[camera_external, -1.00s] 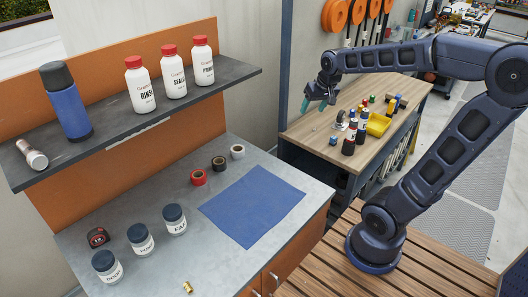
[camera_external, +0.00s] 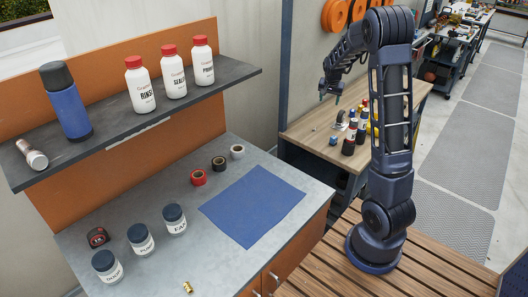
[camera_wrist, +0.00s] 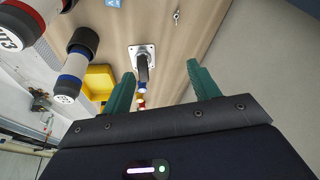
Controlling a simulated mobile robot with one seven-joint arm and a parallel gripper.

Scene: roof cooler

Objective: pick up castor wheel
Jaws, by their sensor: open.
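The castor wheel (camera_wrist: 141,58) shows in the wrist view on the wooden workbench, with a pale square mounting plate and a dark wheel. It lies between and just beyond the green fingertips, nearer the left one. In the external view the castor wheel (camera_external: 340,117) is small on the bench (camera_external: 308,131). My gripper (camera_external: 330,98) hangs above the bench, pointing down, a little above the wheel. In the wrist view my gripper (camera_wrist: 160,69) is open, with nothing between its fingers.
A yellow bin (camera_wrist: 97,80) sits near the wheel. Bare wood is at right.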

